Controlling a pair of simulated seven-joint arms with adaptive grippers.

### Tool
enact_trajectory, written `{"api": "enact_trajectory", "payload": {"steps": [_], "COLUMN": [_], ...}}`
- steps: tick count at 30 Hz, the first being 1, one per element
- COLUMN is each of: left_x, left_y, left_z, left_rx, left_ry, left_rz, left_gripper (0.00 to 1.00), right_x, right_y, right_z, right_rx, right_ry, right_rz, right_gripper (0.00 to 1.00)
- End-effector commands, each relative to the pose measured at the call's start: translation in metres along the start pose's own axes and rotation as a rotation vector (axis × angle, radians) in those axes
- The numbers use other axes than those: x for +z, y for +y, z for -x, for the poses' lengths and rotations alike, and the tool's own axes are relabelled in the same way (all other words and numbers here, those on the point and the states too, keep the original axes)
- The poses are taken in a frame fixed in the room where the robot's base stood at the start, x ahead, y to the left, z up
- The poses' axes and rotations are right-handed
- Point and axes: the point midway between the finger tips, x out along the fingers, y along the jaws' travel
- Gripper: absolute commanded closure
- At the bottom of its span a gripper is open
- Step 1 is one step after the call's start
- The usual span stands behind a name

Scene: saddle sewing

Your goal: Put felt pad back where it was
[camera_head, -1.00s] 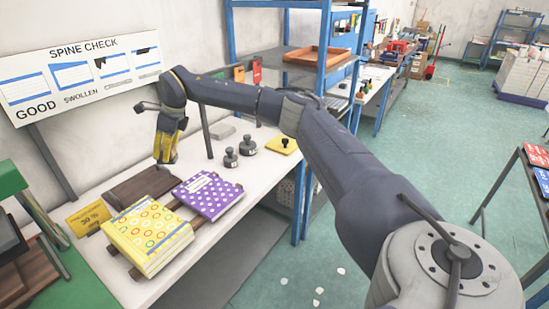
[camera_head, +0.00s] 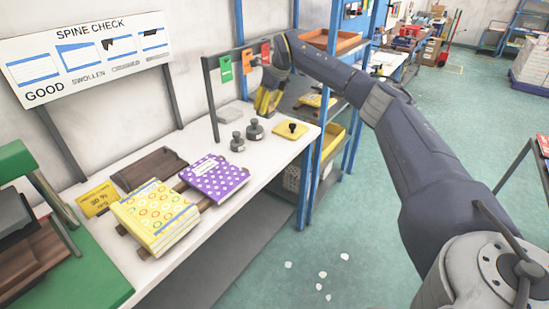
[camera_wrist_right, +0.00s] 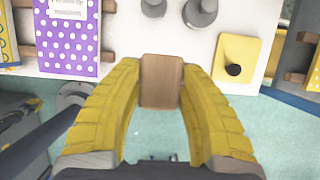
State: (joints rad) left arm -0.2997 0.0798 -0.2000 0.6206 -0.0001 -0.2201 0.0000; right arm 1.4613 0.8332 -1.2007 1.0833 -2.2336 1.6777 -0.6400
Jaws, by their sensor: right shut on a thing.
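My right gripper (camera_head: 265,106) points down past the back of the white bench, near the shelf rack. In the right wrist view its two yellow fingers (camera_wrist_right: 161,72) are shut on a small brown block (camera_wrist_right: 161,82) with a wood-like grain. The block is hard to make out in the head view. A yellow square pad with a black knob (camera_head: 290,130) lies flat on the bench; it also shows in the right wrist view (camera_wrist_right: 236,50), apart from the fingers. I cannot tell which piece is the felt pad. My left gripper is out of view.
Two dark weights (camera_head: 255,130) stand beside the yellow pad. A purple dotted book (camera_head: 215,180) and a yellow patterned book (camera_head: 155,215) lie on wooden strips. Coloured tags (camera_head: 247,60) hang on a grey stand. The blue rack (camera_head: 311,185) borders the bench.

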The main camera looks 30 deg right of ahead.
Motion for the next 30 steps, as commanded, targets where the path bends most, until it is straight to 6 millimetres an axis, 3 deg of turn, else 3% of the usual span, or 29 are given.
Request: {"api": "enact_trajectory", "payload": {"steps": [5,19,24,30], "left_x": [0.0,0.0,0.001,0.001], "left_y": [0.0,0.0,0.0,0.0], "left_z": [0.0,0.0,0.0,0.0], "left_rx": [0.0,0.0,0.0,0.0], "left_ry": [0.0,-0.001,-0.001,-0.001], "left_rz": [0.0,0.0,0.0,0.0], "left_gripper": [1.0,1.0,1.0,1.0], "right_x": [-0.013,-0.051,-0.059,-0.062], "right_y": [0.001,0.001,0.002,0.001], "right_z": [-0.022,-0.116,-0.136,-0.144], "right_rx": [0.0,0.0,0.0,-0.001], "right_ry": [0.003,0.002,0.001,-0.001], "right_rz": [-0.005,-0.005,-0.004,-0.003], "right_gripper": [0.9,0.9,0.9,0.9]}}
